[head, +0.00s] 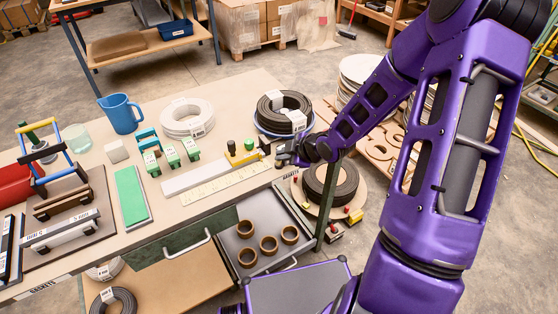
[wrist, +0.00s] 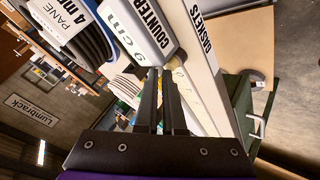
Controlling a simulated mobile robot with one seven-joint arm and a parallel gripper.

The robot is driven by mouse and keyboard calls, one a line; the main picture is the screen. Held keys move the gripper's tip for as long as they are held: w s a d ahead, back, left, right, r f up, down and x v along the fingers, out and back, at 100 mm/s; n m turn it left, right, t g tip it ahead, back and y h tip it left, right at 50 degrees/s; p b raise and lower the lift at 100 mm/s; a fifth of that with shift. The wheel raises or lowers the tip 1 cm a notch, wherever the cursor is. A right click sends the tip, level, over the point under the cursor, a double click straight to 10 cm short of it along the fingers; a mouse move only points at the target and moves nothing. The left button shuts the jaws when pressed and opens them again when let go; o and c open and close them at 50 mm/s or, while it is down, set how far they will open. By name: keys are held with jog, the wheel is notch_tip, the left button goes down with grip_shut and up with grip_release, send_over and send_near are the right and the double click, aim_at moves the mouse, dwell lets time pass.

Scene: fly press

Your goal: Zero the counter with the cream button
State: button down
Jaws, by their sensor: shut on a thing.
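The counter (wrist: 148,32), a pale grey block marked "COUNTER" and "9 cm", fills the upper middle of the wrist view. In the head view my gripper (head: 292,155) is at the right end of the bench and largely hides the counter. In the wrist view my gripper (wrist: 160,73) has its dark fingers close together, with the tips right at the counter's near end. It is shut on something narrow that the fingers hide. A cream rounded part (wrist: 181,78) shows just right of the tips; I cannot tell whether it is the button.
A black coil (head: 272,123) stands close behind my gripper. A yellow block with dark knobs (head: 243,157) and a ruled strip (head: 225,182) lie to its left. An open drawer (head: 240,238) holding several brown rings juts out below the bench front.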

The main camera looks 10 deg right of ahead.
jog(key=shift+s+d+f+b, duration=0.1)
jog(key=shift+s+f+b, duration=0.05)
jog(key=shift+f, duration=0.2)
jog(key=shift+s+d+f+b, duration=0.1)
jog(key=shift+f+b, duration=0.05)
jog(key=shift+f, duration=0.2)
jog(key=shift+w+f, duration=0.15)
jog(key=shift+w+d+r+p, duration=0.2)
jog(key=shift+r+p, duration=0.4)
jog(key=shift+r, duration=0.05)
jog(key=shift+w+d+r+p, duration=0.15)
jog(key=shift+w+r+p, duration=0.05)
jog(key=shift+r+p, duration=0.4)
jog(key=r+p, duration=0.4)
jog(key=r, duration=0.1)
jog(key=shift+s+a, duration=0.1)
jog(key=shift+a, duration=0.2)
dwell(0.3)
